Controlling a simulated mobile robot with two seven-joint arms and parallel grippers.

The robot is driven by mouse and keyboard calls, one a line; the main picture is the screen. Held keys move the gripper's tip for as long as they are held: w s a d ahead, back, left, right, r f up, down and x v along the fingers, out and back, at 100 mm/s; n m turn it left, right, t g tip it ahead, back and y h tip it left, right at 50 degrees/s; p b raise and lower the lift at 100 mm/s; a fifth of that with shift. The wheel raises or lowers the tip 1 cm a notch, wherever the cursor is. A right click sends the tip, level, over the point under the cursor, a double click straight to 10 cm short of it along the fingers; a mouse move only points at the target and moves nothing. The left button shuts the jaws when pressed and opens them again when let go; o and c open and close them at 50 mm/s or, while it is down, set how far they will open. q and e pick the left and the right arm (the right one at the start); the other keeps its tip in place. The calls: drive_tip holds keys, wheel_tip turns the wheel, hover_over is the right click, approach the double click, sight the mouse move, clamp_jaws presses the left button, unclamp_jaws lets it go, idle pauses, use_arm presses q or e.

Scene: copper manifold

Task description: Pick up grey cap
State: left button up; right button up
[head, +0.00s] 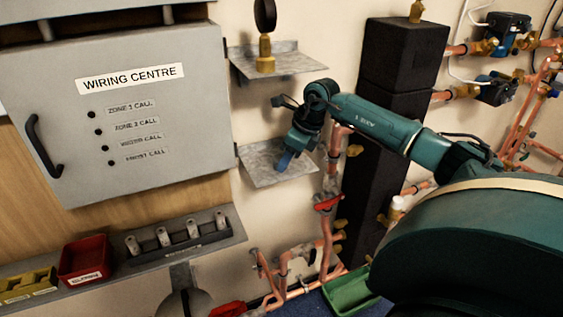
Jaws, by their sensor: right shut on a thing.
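My right gripper (286,161) reaches in from the right and points down at the lower metal shelf (262,171) on the wall. Its blue fingertips are just over the shelf's surface, close to its right side. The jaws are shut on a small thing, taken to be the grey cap. The cap itself is hidden by the fingers and too small to make out here. I cannot tell whether it still touches the shelf. My left gripper is not in view.
An upper shelf (278,62) with a gauge (265,35) is above. The wiring cabinet (115,110) is left, a black column (380,150) and copper pipes right. Below are a red bin (85,258), a grey rack (180,243) and a green tray (350,293).

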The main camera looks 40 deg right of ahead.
drive_tip(key=c, duration=0.4)
drive_tip(key=shift+r, duration=0.1)
